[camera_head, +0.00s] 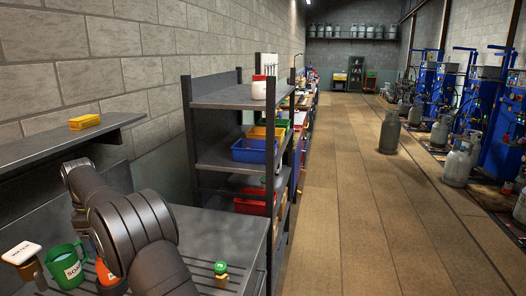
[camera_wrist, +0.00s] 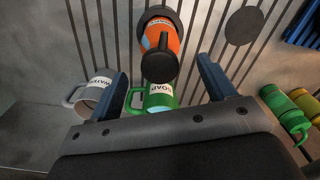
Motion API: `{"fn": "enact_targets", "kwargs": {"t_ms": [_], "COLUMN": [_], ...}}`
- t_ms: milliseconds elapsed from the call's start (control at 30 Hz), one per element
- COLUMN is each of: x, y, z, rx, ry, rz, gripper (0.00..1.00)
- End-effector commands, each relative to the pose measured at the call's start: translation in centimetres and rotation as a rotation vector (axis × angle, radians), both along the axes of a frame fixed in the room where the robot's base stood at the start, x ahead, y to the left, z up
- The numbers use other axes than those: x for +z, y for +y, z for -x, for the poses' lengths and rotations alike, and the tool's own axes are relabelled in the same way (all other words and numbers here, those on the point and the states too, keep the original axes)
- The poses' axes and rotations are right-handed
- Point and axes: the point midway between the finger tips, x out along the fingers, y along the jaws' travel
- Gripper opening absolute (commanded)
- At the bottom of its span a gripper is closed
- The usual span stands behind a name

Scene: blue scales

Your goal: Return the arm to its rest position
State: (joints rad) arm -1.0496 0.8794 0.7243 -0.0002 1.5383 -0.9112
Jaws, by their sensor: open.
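My gripper (camera_wrist: 161,68) is open, with its two blue fingers wide apart in the wrist view and nothing clasped between them. A green mug marked SOAP (camera_wrist: 160,97) shows between the fingers, partly hidden by my gripper's body; I cannot tell the gap to it. In the head view my arm (camera_head: 130,225) reaches over the bench and hides my gripper. The green mug (camera_head: 66,266) and part of the orange cup (camera_head: 106,274) show beside the arm.
A pale cup marked WATER (camera_wrist: 97,92) is left of my fingers. Green and yellow containers (camera_wrist: 288,110) lie at the right. A shelf rack (camera_head: 228,97) stands right of the arm. A wall shelf (camera_head: 50,144) bears a yellow block (camera_head: 85,121). Open floor (camera_head: 345,220) lies further right.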

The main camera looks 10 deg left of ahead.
Motion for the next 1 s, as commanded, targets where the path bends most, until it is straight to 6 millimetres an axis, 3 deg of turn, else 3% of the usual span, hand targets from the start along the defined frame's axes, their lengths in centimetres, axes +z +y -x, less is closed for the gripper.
{"fn": "enact_targets", "kwargs": {"t_ms": [333, 400, 567, 1000], "x": [-7.2, -5.1, -2.0, 2.4], "y": [-0.1, 0.1, -0.2, -7.2], "z": [0.1, -0.1, -0.2, -3.8], "rx": [0.000, 0.000, -0.001, -0.003], "ry": [0.002, -0.003, -0.001, -0.001], "rz": [0.004, -0.006, -0.003, -0.002], "gripper": [0.76, 0.76, 0.76, 0.76]}}
